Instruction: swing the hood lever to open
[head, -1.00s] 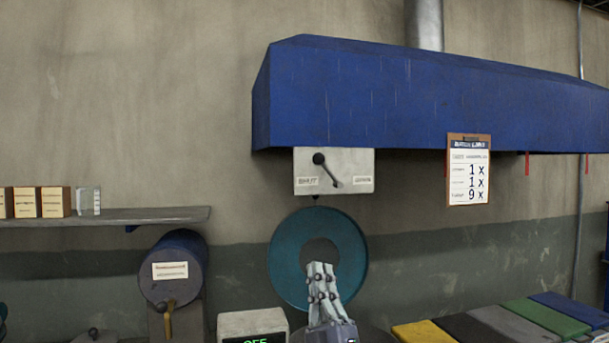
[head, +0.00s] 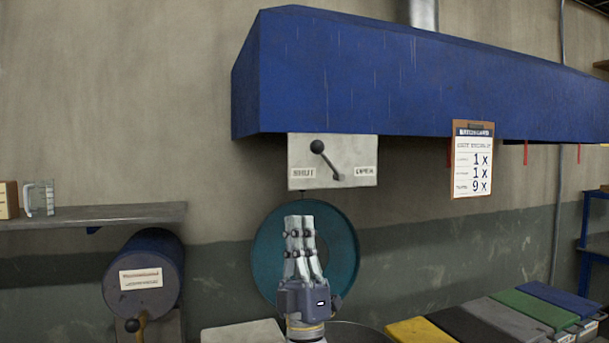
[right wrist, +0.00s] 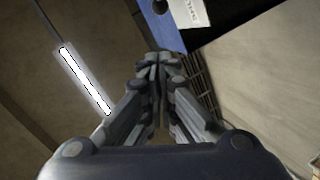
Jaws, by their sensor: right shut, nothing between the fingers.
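The hood lever (head: 327,161) is a dark rod with a black ball knob, on a pale plate (head: 307,183) under the blue hood (head: 370,80). Its knob points up and left, toward the label reading SHUT; the label at the right reads OPEN. My right gripper (head: 299,222) is shut and empty, pointing up below the plate, apart from the lever. In the right wrist view its fingers (right wrist: 155,62) are together, with a blue surface and part of a white label beyond. My left gripper is in neither view.
A teal ring (head: 265,255) on the wall is behind my right gripper. A clipboard (head: 473,160) hangs right of the plate. A shelf (head: 120,213) and a dark blue drum (head: 150,265) are at left. Coloured boxes (head: 510,310) lie at lower right.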

